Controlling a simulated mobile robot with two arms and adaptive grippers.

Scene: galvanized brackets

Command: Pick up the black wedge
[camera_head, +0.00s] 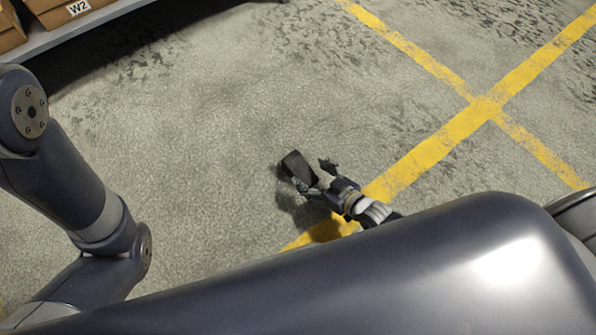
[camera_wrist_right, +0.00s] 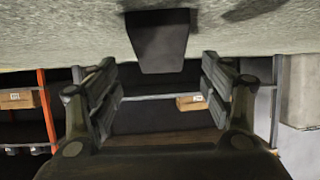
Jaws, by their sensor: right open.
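The black wedge (camera_head: 298,167) lies on the grey concrete floor, near the middle of the head view. It also shows in the right wrist view (camera_wrist_right: 160,42), at the top centre, ahead of the fingers. My right gripper (camera_head: 317,174) is open, with its fingertips close to the wedge on the wedge's right side. In the right wrist view the two fingers of my right gripper (camera_wrist_right: 160,88) stand apart with nothing between them. I cannot tell whether a finger touches the wedge. My left arm is at the left of the head view, but its gripper does not show.
Yellow floor lines (camera_head: 436,153) cross at the right. A shelf (camera_head: 62,34) with cardboard boxes (camera_head: 72,10) stands at the top left. The wrist view also shows racks with boxes (camera_wrist_right: 20,99) in the background. The floor around the wedge is clear.

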